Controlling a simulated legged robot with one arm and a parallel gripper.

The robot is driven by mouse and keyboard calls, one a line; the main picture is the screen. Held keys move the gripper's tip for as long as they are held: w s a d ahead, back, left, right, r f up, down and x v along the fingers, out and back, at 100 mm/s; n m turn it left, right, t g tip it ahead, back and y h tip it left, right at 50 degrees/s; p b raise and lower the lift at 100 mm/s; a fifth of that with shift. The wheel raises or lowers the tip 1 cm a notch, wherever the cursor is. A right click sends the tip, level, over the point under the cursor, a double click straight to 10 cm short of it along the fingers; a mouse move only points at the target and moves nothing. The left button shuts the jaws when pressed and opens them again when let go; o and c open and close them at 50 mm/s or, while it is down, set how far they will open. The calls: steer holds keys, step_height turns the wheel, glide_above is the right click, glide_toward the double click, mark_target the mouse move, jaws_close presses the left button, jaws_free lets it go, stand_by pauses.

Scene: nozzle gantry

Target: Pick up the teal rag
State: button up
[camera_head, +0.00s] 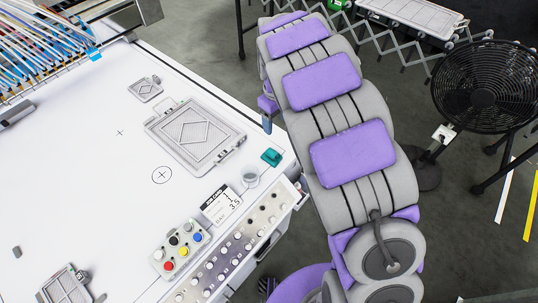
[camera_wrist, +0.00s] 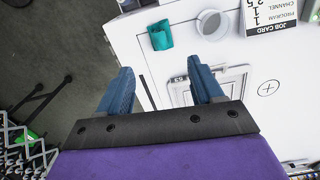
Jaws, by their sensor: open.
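The teal rag (camera_head: 271,157) is a small folded piece lying on the white table near its right edge. It also shows in the wrist view (camera_wrist: 160,36), beyond my fingertips and near the table edge. My gripper (camera_wrist: 160,66) has two blue fingers spread well apart with nothing between them. In the head view a blue finger of my gripper (camera_head: 267,122) shows beside the table edge, just above the rag in the picture. The gripper is apart from the rag. My arm hides most of the gripper there.
A round grey cup (camera_head: 250,177) stands close to the rag, with a job card (camera_head: 221,205) beyond it. A framed plate (camera_head: 195,137) lies left of the rag. A button box (camera_head: 180,250) and a knob panel (camera_head: 232,248) are nearer the front. A black fan (camera_head: 484,88) stands right.

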steer(key=w+a+f, duration=0.1)
steer(key=n+b, duration=0.1)
steer(key=b, duration=0.1)
glide_above(272, 151)
step_height(272, 151, down, 13)
steer(key=shift+s+a, duration=0.15)
steer(key=shift+d+f, duration=0.3)
steer(key=shift+f, duration=0.05)
steer(key=f, duration=0.1)
steer(key=f+b, duration=0.1)
steer(key=f, duration=0.2)
steer(key=shift+a+f, duration=0.3)
steer(key=shift+f, duration=0.05)
steer(key=shift+d, duration=0.25)
steer(key=c, duration=0.3)
steer(key=shift+a, duration=0.1)
steer(key=c, duration=0.5)
